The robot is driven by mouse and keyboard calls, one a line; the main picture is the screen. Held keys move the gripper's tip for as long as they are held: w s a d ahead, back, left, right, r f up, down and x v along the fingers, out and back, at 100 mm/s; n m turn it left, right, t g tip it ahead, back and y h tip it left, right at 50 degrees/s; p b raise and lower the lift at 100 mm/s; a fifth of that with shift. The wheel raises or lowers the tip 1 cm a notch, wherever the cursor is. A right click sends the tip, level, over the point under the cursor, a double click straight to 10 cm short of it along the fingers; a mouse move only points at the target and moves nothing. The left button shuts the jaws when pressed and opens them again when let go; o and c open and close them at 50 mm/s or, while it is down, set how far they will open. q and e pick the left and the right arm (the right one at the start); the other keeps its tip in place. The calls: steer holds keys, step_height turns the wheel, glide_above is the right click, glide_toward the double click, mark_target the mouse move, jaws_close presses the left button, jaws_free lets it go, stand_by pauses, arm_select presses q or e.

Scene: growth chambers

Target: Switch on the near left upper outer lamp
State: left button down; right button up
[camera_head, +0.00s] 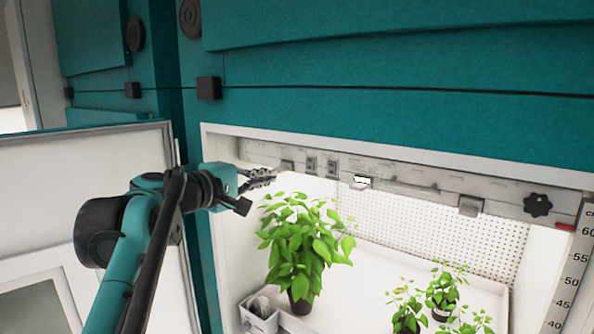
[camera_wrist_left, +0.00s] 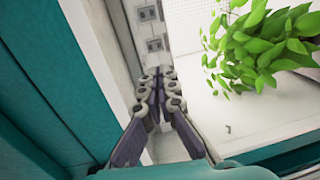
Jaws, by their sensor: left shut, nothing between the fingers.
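A grey panel (camera_head: 400,179) runs along the top of the open growth chamber. Two small rocker switches sit side by side near its left end: the left switch (camera_head: 311,163) and the right switch (camera_head: 331,167). Both also show in the left wrist view, one farther (camera_wrist_left: 148,13) and one nearer (camera_wrist_left: 154,45). I cannot tell which lamp each serves or their positions. My left gripper (camera_head: 274,177) is shut and empty, just left of the switches at the chamber's upper left corner. In the left wrist view its fingertips (camera_wrist_left: 159,76) point along the panel, short of the nearer switch. My right gripper is not in view.
A large potted plant (camera_head: 300,245) stands below the panel, close under my left gripper. Smaller plants (camera_head: 442,290) and a white bin (camera_head: 259,315) stand inside. A black knob (camera_head: 538,205) is at the panel's right end. The open white door (camera_head: 80,190) is on the left.

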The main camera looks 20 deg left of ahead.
mark_target(309, 170)
arm_select(q)
steer(key=p+x, duration=0.3)
steer(key=x, duration=0.9)
steer(key=shift+w+d, duration=0.15)
steer(key=shift+w, duration=0.25)
steer(key=shift+w+d+f, duration=0.1)
steer(key=shift+w+d, duration=0.1)
steer(key=shift+w, duration=0.35)
steer(key=shift+w+f, duration=0.1)
steer(key=shift+w, duration=0.05)
